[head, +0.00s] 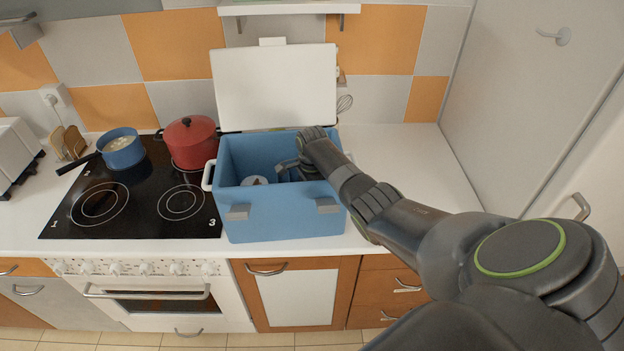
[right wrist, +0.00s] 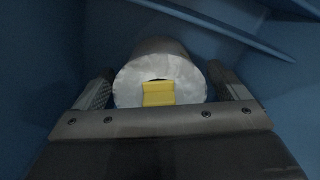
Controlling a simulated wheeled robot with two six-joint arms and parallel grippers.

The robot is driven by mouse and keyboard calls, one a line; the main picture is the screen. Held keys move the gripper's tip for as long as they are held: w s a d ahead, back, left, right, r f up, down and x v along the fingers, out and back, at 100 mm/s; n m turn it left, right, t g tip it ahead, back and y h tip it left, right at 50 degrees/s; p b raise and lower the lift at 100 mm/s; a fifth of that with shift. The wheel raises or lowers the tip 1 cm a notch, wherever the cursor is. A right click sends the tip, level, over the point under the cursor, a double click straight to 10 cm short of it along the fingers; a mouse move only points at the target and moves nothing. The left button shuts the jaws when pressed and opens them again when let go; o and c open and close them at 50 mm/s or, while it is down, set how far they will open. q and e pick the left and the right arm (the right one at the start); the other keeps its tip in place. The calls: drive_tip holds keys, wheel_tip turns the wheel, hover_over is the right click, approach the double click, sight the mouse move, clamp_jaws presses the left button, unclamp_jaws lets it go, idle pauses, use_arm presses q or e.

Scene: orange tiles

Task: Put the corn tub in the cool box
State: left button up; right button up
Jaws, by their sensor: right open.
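The blue cool box (head: 285,222) stands open on the counter, its white lid (head: 275,88) raised at the back. My right arm reaches down into it. My right gripper (head: 283,171) is inside the box, low down. In the right wrist view the open fingers (right wrist: 160,92) stand either side of a round tub with a whitish end and a yellow patch (right wrist: 158,95), which I take for the corn tub. In the head view a whitish round thing (head: 254,181) shows in the box left of the gripper, partly shaded. My left gripper is out of view.
A red pot (head: 190,143) and a blue pan (head: 121,149) stand on the black hob (head: 140,200) left of the box. A whisk (head: 344,103) shows behind it. The counter right of the box (head: 400,160) is clear.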

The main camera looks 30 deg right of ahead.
wheel_tip(320, 180, up, 12)
drive_tip(key=shift+f+b, duration=0.2)
drive_tip(key=shift+b, duration=0.45)
